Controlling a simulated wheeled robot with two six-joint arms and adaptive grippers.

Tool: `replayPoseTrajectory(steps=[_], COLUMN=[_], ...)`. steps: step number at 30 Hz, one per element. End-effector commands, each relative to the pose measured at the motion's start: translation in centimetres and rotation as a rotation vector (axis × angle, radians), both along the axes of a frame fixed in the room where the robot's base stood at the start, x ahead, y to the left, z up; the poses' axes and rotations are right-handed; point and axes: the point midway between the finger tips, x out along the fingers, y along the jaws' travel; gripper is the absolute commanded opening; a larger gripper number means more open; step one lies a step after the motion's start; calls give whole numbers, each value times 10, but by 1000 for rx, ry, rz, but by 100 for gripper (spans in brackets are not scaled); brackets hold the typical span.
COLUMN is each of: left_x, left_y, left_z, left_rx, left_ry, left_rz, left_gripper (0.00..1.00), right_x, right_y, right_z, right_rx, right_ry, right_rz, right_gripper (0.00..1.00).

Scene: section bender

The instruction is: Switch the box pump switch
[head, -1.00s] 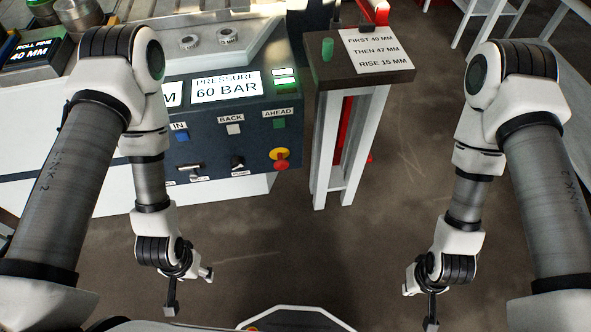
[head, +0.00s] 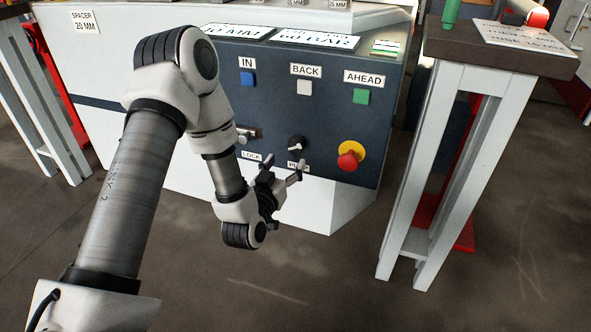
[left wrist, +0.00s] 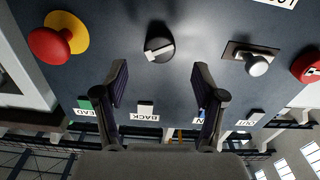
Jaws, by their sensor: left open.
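The pump switch is a black rotary knob (head: 296,143) on the dark front panel of the box (head: 225,110), above a partly covered label. In the left wrist view the knob (left wrist: 159,46) shows a pale mark and lies ahead, centred between the fingertips. My left gripper (head: 284,164) is open and empty, just below and in front of the knob. In the wrist view its fingers (left wrist: 159,76) appear apart from the knob. My right gripper is out of view.
Left of the knob is a lock lever (head: 248,133); right is a red and yellow emergency button (head: 349,157). Blue (head: 247,79), white (head: 304,88) and green (head: 361,96) buttons sit above. A dark-topped stand (head: 450,47) is at right, with open floor between.

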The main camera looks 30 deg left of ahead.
Motion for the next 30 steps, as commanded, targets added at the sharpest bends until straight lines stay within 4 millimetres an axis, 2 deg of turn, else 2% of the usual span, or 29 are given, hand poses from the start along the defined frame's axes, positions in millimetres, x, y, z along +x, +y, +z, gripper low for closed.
replayPoseTrajectory(steps=[9, 12, 20, 22, 25, 26, 30], left_x=[55, 67, 71, 71, 71, 71, 71], left_y=[13, 15, 16, 16, 16, 16, 16], left_z=[0, 1, 2, 2, 2, 2, 2], left_rx=[1, 1, -1, -1, -1, -1, -1], left_ry=[-2, 0, 3, 3, 4, 4, 4], left_rz=[-1, -1, -2, -2, -2, -2, -1], left_gripper=[70, 70, 70, 52, 17, 10, 10], right_x=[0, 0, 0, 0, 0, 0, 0], right_y=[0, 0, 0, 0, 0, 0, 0], right_z=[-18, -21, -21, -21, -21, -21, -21], right_rx=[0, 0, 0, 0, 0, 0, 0], right_ry=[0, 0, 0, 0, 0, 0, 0], right_rz=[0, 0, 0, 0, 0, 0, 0], right_gripper=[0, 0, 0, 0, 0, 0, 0])
